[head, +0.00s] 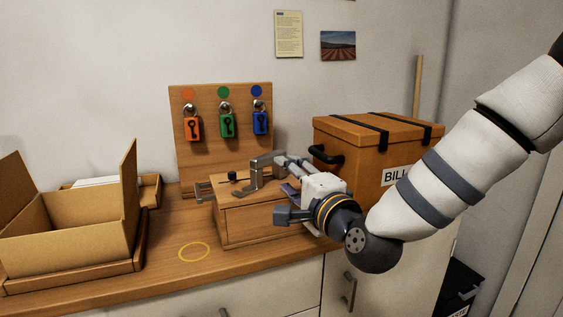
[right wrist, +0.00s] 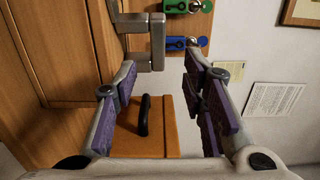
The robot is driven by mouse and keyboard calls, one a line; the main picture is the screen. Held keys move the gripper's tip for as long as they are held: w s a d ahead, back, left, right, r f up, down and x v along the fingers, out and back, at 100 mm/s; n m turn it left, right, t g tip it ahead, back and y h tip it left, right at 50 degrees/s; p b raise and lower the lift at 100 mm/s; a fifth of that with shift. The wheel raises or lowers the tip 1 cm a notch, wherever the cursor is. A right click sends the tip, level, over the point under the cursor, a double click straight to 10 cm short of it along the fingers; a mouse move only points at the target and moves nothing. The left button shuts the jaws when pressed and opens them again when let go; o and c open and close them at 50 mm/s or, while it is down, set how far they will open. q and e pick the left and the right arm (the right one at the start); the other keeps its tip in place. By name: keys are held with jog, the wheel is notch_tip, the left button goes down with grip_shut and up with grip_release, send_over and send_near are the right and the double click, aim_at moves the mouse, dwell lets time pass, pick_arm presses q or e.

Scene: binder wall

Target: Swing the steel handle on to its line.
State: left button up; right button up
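The steel handle (head: 264,165) stands up from the top of the small wooden block (head: 262,224) in front of the padlock board. It is a grey bent bar, also seen in the right wrist view (right wrist: 157,42). My right gripper (head: 284,174) is just to its right, coming in from the right. In the right wrist view my right gripper (right wrist: 160,72) is open. The handle's end lies near the fingertips, closer to the left finger; I cannot tell if they touch. I cannot make out the line. My left gripper is not in view.
A board (head: 181,150) with orange, green and blue padlocks stands behind the block. A lidded brown box (head: 365,135) with a black handle is close behind my right arm. An open carton (head: 65,238) stands left. A yellow ring (head: 194,260) marks clear counter in front.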

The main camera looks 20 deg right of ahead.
aim_at(267, 163)
jog(key=w, duration=0.3)
jog(key=w+a+b, duration=0.1)
jog(key=w, duration=0.6)
jog(key=shift+w+a+f, duration=0.25)
jog(key=shift+w+a, duration=0.05)
jog(key=shift+w, duration=0.1)
jog(key=shift+w+r, duration=0.15)
jog(key=shift+w, duration=0.25)
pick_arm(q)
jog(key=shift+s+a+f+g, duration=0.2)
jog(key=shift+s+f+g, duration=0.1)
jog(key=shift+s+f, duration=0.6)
pick_arm(e)
grip_shut()
jog(key=shift+a, duration=0.1)
